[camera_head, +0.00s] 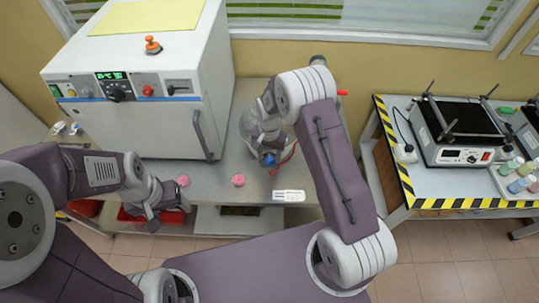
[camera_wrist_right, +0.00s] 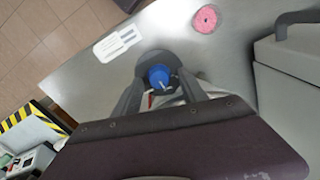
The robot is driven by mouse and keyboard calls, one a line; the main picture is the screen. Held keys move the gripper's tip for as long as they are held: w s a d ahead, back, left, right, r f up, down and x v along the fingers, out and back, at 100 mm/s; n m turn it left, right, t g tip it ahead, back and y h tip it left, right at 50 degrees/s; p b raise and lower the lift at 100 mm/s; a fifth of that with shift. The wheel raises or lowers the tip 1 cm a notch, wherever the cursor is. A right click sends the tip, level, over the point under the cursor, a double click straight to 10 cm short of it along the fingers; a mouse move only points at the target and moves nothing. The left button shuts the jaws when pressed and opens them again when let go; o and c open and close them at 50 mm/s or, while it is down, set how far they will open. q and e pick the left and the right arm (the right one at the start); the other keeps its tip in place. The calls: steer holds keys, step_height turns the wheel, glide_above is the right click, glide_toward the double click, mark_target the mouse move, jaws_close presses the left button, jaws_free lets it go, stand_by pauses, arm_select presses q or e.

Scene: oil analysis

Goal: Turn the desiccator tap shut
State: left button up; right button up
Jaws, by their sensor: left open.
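The desiccator (camera_head: 246,125) is a clear glass vessel on the steel bench, right of the white oven and partly hidden by my right arm. Its blue tap (camera_head: 268,159) also shows in the right wrist view (camera_wrist_right: 158,76). My right gripper (camera_wrist_right: 159,82) has one finger on each side of the tap. I cannot tell whether the fingers touch it. In the head view the right gripper is largely hidden by its own arm. My left gripper (camera_head: 154,219) is open and empty, low in front of the bench's front edge.
A white oven (camera_head: 150,75) with a front handle stands left of the desiccator. Pink round pieces (camera_head: 238,180) and a white label card (camera_head: 289,196) lie along the bench front. A separate table (camera_head: 400,188) with striped edges and a hot plate (camera_head: 462,130) stands at the right.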

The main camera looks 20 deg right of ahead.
mark_target(270, 158)
steer(key=shift+r, duration=0.1)
step_height(270, 158, up, 8)
steer(key=shift+f+b, duration=0.1)
steer(key=shift+b, duration=1.05)
steer(key=shift+r, duration=0.55)
